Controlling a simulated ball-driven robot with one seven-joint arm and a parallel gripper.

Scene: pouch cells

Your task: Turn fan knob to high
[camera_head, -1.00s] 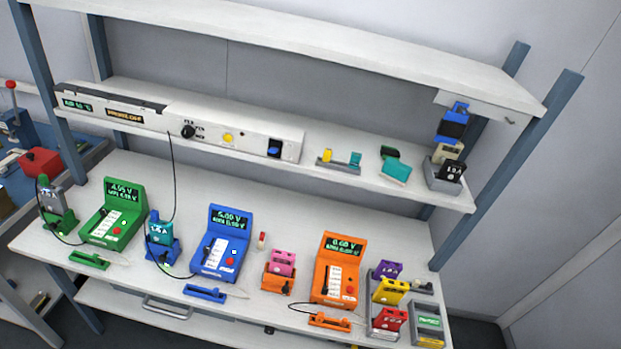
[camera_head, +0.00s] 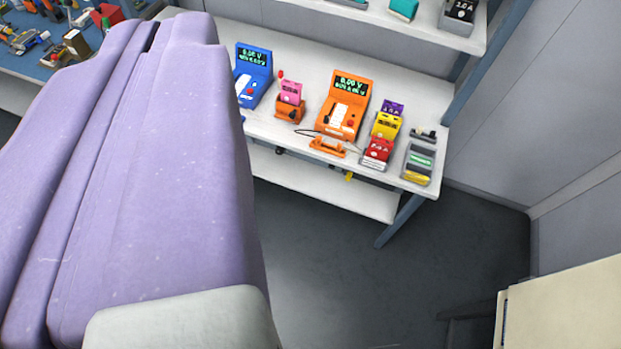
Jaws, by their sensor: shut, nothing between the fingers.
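The fan knob and the white shelf panel that carried it do not show in the present view. My gripper's fingers cannot be made out. A large lavender body with a dark slit near its top and a pale grey part below fills the left foreground. I cannot tell whether it is part of my arm. It hides the left part of the bench. The upper shelf (camera_head: 425,45) shows only at the top right.
The white bench (camera_head: 310,75) holds a blue meter (camera_head: 253,75), an orange meter (camera_head: 345,105), a pink cell (camera_head: 291,92) and a red cell (camera_head: 377,152). Dark floor (camera_head: 330,270) is clear in front. A beige surface (camera_head: 565,310) stands at lower right.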

